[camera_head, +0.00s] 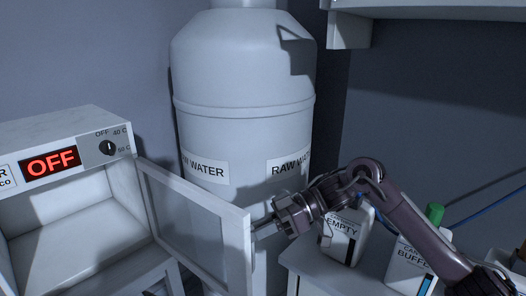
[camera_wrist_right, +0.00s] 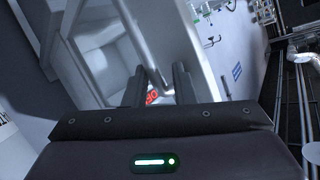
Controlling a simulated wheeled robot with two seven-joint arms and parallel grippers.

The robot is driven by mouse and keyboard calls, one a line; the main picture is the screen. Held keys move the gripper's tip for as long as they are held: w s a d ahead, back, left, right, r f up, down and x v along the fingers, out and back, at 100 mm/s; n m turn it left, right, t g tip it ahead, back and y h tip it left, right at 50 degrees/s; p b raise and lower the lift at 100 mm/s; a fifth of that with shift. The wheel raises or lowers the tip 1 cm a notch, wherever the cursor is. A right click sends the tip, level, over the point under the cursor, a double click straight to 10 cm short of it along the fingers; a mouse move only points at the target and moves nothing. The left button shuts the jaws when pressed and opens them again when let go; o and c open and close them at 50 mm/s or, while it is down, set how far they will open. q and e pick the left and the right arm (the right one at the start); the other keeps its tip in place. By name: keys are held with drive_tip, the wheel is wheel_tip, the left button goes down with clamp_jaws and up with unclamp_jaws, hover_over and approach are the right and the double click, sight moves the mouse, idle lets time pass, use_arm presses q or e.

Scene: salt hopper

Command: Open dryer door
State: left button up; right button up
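The dryer (camera_head: 60,190) stands at the left in the head view, with a red OFF display (camera_head: 50,163) and a dial. Its windowed door (camera_head: 190,222) is swung open, and the empty-looking chamber (camera_head: 70,228) shows. My right gripper (camera_head: 262,229) is at the door's free edge, its fingertips close to or touching it. In the right wrist view the fingers (camera_wrist_right: 159,88) are apart, with the pale door frame (camera_wrist_right: 150,45) just beyond them and part of the red display between them. I cannot tell whether a handle is between them. My left gripper is not in view.
A large raw water tank (camera_head: 245,120) stands behind the door. A white table (camera_head: 318,268) at the right holds an EMPTY container (camera_head: 346,240) and a green-capped BUFFER bottle (camera_head: 408,268), close under my right arm. A shelf (camera_head: 430,10) hangs above.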

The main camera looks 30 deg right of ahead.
drive_tip(key=w+d+r+t+y, duration=0.1)
drive_tip(key=w+d+r+t, duration=0.1)
drive_tip(key=r, duration=0.6)
drive_tip(key=w+d+r+n+t+y, duration=0.1)
drive_tip(key=w+d+r+t, duration=0.1)
drive_tip(key=r, duration=0.7)
drive_tip(key=shift+d+t, duration=0.45)
drive_tip(key=shift+t, duration=0.05)
drive_tip(key=shift+w, duration=0.1)
drive_tip(key=s+a+f+g, duration=0.1)
drive_tip(key=f, duration=0.4)
drive_tip(key=s+a+f+g+h, duration=0.1)
drive_tip(key=a+f+g, duration=0.1)
drive_tip(key=f, duration=0.3)
drive_tip(key=s+a+f+m+g+h, duration=0.1)
drive_tip(key=s+a+f+g, duration=0.1)
drive_tip(key=f, duration=0.3)
drive_tip(key=shift+s+f, duration=0.1)
drive_tip(key=shift+f, duration=0.3)
drive_tip(key=d+p, duration=0.4)
drive_tip(key=d, duration=0.4)
drive_tip(key=shift+w+f+p, duration=0.25)
drive_tip(key=shift+w+p, duration=0.05)
drive_tip(key=shift+w, duration=0.15)
